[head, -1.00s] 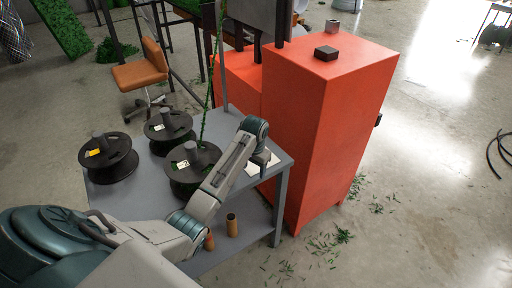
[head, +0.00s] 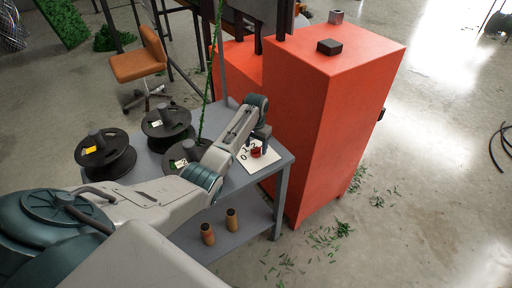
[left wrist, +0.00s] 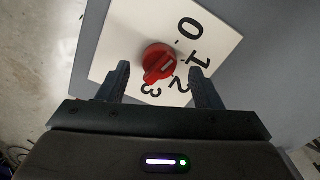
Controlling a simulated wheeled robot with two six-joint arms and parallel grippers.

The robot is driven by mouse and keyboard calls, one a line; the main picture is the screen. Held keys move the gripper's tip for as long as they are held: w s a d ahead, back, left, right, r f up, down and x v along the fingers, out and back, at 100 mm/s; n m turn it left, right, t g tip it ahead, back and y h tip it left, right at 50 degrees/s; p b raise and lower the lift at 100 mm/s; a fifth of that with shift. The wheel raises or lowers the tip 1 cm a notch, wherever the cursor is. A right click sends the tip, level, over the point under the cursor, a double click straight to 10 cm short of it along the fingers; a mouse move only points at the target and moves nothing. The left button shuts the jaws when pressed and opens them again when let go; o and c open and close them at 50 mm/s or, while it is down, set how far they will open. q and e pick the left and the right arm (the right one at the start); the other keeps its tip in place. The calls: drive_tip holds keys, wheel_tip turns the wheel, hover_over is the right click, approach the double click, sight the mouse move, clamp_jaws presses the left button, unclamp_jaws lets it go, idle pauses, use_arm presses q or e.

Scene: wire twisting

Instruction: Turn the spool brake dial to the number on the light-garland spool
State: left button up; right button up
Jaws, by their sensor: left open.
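The red brake dial (left wrist: 158,62) sits on a white plate (left wrist: 120,35) marked 0, 1, 2 and 3. It has a short white mark, but I cannot tell surely which number it points to. My left gripper (left wrist: 159,80) is open, with one finger on each side of the dial and no clear contact. In the head view the dial (head: 256,152) and plate (head: 262,164) lie at the table's right end, under my left gripper (head: 264,142). The light-garland spool (head: 180,152) is black, partly behind my arm. Its tag (head: 181,163) is too small to read surely.
Two other black spools (head: 105,158) (head: 168,128) stand on the grey table (head: 222,186). The green garland (head: 207,85) rises from its spool. A tall orange cabinet (head: 325,130) stands close to the right. Two brown tubes (head: 231,220) (head: 207,234) stand on the lower shelf.

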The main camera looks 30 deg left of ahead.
use_arm(q)
drive_tip(key=shift+f, duration=0.95)
drive_tip(key=shift+c, duration=0.2)
drive_tip(key=c, duration=1)
drive_tip(key=shift+o, duration=0.2)
use_arm(e)
drive_tip(key=shift+w+a, duration=0.25)
drive_tip(key=shift+a, duration=0.1)
